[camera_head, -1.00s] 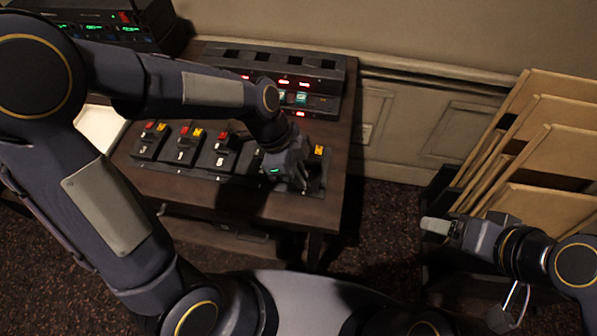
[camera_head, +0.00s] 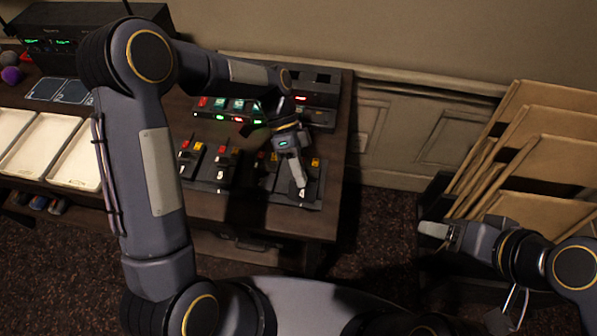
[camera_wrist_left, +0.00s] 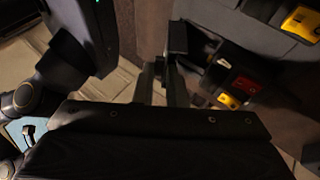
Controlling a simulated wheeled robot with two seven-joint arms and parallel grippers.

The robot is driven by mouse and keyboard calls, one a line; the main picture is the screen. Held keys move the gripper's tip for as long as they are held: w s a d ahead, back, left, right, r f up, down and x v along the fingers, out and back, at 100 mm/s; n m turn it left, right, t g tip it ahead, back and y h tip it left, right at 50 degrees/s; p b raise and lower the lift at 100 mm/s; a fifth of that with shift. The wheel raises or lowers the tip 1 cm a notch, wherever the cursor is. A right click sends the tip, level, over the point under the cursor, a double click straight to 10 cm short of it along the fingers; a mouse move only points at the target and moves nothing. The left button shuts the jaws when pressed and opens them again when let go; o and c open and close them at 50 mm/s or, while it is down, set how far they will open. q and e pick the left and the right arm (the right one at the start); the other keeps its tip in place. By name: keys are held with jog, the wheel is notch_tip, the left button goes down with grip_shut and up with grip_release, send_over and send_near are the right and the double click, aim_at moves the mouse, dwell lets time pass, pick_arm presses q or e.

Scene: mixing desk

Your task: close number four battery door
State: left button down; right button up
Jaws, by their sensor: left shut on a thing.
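The unit marked four (camera_head: 311,192) sits at the right end of the row of dark units on the desk, with a yellow block (camera_head: 315,162) at its back. My left gripper (camera_head: 300,184) reaches down onto it, fingers at its number. The gripper is shut on what seems to be the number four door, mostly hidden by the fingers. In the left wrist view the fingers (camera_wrist_left: 161,75) are close together and the piece between them is hard to make out. My right gripper (camera_head: 434,229) is off the desk, at the right; its opening is unclear.
White trays (camera_head: 38,147) lie at the left. Upright wooden boards (camera_head: 540,130) stand at the right.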

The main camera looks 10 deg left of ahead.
pick_arm(q)
jog(key=shift+w+g, duration=0.2)
jog(key=shift+g, duration=0.1)
jog(key=c, duration=1.5)
grip_release()
jog(key=v, duration=0.7)
jog(key=shift+w+a+r, duration=0.15)
jog(key=shift+w+r, duration=0.05)
jog(key=shift+r, duration=0.05)
